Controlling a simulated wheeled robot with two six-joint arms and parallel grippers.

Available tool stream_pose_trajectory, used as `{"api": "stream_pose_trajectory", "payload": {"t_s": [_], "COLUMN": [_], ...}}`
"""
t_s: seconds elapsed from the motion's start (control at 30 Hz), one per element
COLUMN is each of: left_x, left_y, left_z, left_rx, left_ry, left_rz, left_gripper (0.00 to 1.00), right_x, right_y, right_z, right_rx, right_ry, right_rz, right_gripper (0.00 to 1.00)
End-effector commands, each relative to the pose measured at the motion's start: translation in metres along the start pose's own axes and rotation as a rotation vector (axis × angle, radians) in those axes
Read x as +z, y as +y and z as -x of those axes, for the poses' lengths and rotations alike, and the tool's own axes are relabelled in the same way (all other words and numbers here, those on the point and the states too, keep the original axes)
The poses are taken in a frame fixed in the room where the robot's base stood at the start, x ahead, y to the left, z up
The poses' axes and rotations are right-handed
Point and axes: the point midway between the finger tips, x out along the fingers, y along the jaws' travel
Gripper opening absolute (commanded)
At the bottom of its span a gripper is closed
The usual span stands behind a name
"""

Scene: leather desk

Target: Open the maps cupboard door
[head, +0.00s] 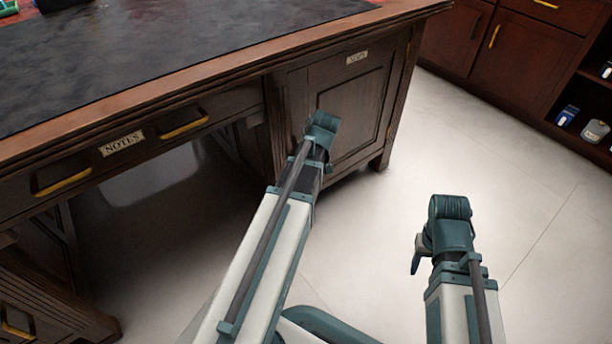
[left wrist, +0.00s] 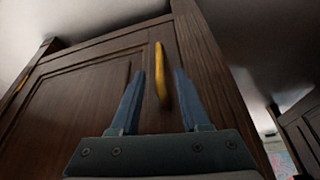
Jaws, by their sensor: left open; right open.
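The cupboard door (head: 362,100) is dark panelled wood at the right end of the desk, with a small pale label (head: 357,57) near its top. It looks shut. In the left wrist view the door (left wrist: 75,110) fills the left, with an upright yellow handle (left wrist: 161,85) near its edge. My left gripper (left wrist: 159,72) is open, and the handle shows between its two fingers; whether they touch it is unclear. In the head view my left wrist hides the handle and its own fingers. My right gripper (head: 415,264) is open and empty above the floor, right of the desk.
A drawer labelled NOTES (head: 121,143) with yellow handles is left of the door. The desk's dark leather top (head: 170,50) lies above. Pale floor (head: 510,190) is clear right of the desk, up to a dark cabinet (head: 520,55) with shelves.

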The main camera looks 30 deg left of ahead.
Motion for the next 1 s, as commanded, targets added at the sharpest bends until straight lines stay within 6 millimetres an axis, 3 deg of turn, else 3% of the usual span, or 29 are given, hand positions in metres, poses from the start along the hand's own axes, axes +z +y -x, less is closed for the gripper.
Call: {"api": "stream_pose_trajectory", "payload": {"t_s": [0.03,0.23,0.63,0.9,1.0], "left_x": [0.002,0.001,0.0,0.0,0.0], "left_y": [0.001,0.001,0.0,0.0,0.0], "left_z": [-0.016,-0.039,-0.043,-0.043,-0.043], "left_rx": [0.0,0.001,0.001,0.0,0.0], "left_ry": [0.0,0.0,0.0,0.0,0.0], "left_rz": [0.001,-0.001,-0.001,-0.001,-0.001], "left_gripper": [0.46,0.46,0.46,0.0,0.0], "right_x": [-0.001,-0.002,-0.003,-0.003,-0.003], "right_y": [-0.002,-0.004,-0.004,-0.004,-0.004], "right_z": [-0.015,-0.036,-0.039,-0.04,-0.04], "right_rx": [0.0,0.0,0.0,0.0,0.0], "right_ry": [0.001,0.002,0.003,0.003,0.003], "right_rz": [0.0,0.0,0.001,0.001,0.001], "right_gripper": [0.5,0.5,0.5,0.5,0.5]}}
